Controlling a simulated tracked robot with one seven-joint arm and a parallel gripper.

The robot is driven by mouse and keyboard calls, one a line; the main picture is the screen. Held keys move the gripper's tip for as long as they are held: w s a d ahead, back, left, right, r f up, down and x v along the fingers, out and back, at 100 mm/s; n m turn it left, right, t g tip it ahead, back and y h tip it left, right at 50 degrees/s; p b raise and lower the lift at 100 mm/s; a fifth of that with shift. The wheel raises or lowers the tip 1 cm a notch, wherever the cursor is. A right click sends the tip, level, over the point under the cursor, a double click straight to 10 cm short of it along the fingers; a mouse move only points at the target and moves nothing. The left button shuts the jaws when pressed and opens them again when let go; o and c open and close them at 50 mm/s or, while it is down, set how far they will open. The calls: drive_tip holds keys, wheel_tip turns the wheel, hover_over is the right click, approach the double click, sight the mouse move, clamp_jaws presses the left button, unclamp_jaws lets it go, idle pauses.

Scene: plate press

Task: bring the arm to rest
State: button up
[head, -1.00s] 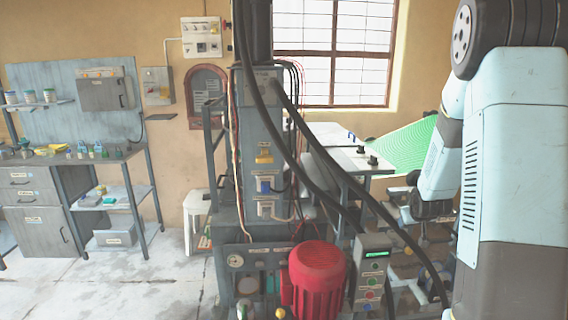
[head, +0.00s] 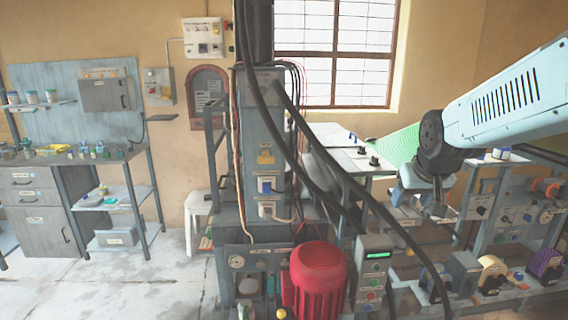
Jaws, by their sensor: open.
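My arm reaches in from the right edge of the head view, its pale blue forearm sloping down to the left to a dark wrist joint. My gripper (head: 437,208) hangs below that wrist, pointing down, small and dark. It is open, and I see nothing held in it. It is in front of the shelf rack on the right and right of the press, apart from the press. Its fingertips are hard to make out against the dark parts behind.
The press column (head: 262,150) stands in the middle with thick black hoses. A red motor (head: 317,280) and a control box (head: 373,262) with a green display stand at its foot. A shelf rack (head: 470,222) holds spools and devices at right.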

drive_tip(key=s+a+r, duration=0.1)
drive_tip(key=s+a, duration=0.1)
drive_tip(key=s, duration=0.5)
drive_tip(key=s+a+r+g+y, duration=0.1)
drive_tip(key=s+a+r, duration=0.1)
drive_tip(key=s, duration=0.5)
drive_tip(key=shift+a+r, duration=0.15)
drive_tip(key=shift+a, duration=0.3)
